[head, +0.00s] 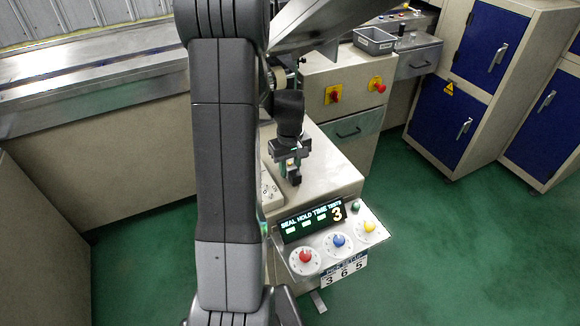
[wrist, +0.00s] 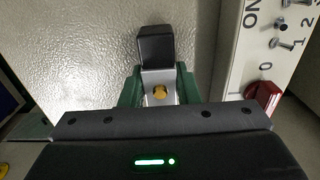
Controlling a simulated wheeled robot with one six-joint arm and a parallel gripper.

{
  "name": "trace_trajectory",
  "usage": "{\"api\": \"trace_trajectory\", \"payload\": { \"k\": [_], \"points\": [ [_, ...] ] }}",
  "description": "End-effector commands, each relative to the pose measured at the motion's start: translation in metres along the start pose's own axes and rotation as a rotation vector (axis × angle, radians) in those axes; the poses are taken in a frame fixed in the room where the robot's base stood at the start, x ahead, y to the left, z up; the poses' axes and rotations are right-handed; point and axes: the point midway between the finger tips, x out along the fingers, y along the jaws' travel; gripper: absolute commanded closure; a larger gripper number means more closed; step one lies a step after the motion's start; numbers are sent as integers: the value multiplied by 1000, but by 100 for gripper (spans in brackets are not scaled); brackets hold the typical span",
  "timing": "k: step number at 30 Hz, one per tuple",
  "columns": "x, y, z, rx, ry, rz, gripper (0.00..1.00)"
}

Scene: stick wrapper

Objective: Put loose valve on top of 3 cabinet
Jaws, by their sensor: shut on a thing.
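My gripper (wrist: 158,90) is shut on a small part, which looks like the loose valve (wrist: 155,45). The part has a black block at its far end and a silver face with a yellow knob between the green finger sides. In the head view my gripper (head: 291,165) is over the pale top of a small cabinet (head: 335,172), whose front panel display reads 3. The held part is dark and small there, pointing down towards the top. I cannot tell whether it touches the surface. The wrist view shows the textured pale top beneath it, bare around the part.
A white switch box (wrist: 232,70) with a red knob (wrist: 262,98) is close to the right in the wrist view. The front panel has red, blue and yellow dials (head: 340,241). A grey bin (head: 374,40) stands behind; blue-doored cabinets (head: 455,118) stand right.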

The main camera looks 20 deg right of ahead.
Motion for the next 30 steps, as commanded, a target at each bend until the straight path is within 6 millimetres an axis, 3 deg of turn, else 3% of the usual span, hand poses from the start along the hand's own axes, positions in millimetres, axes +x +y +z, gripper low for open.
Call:
{"api": "trace_trajectory", "payload": {
  "k": [2, 3, 6, 17, 30],
  "points": [
    [4, 0, 0, 0, 0, 0, 99],
    [4, 0, 0, 0, 0, 0, 69],
    [3, 0, 0, 0, 0, 0, 50],
    [-2, 0, 0, 0, 0, 0, 49],
    [-68, 0, 0, 0, 2, 1, 49]
  ]
}}
